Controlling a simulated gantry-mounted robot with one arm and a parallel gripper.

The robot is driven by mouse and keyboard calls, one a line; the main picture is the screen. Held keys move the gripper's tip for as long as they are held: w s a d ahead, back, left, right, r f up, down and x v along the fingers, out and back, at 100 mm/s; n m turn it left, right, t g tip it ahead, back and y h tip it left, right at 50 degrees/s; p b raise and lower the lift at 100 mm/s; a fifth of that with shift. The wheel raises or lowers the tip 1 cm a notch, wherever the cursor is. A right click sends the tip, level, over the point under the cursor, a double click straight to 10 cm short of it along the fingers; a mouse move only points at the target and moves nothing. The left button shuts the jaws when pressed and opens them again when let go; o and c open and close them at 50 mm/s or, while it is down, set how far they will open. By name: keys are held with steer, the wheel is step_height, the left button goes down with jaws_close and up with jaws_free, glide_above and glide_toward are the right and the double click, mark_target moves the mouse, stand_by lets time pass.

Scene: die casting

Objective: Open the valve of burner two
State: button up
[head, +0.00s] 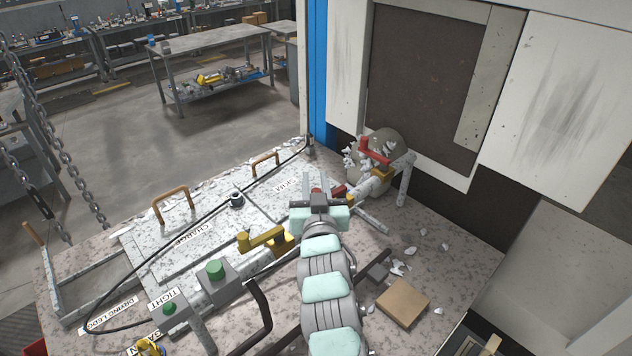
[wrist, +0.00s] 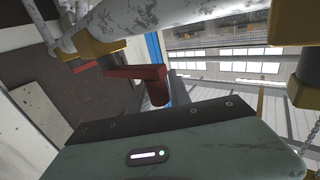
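My gripper (head: 317,186) is at the end of my arm near the middle of the head view, over the right part of the bench. Its two fingers stand apart, and a red valve handle (head: 315,193) shows between them. I cannot tell whether they touch it. In the wrist view the bent red handle (wrist: 140,75) is just in front of the palm, beside a grey pipe with brass fittings. No burner number is readable.
A round tank (head: 378,146) stands behind the pipes, by the white machine (head: 420,90). Green buttons (head: 216,268), a black cable and lids with wooden handles (head: 170,197) lie left. A cardboard-coloured block (head: 403,302) and white scraps are right. A chain hangs at far left.

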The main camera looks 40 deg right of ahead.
steer(key=o, duration=0.3)
steer(key=shift+r, duration=0.1)
steer(key=shift+s+a, duration=0.1)
steer(key=p+v, duration=0.6)
steer(key=v, duration=0.4)
steer(key=shift+s+a, duration=0.15)
steer(key=shift+s, duration=0.1)
stand_by(0.5)
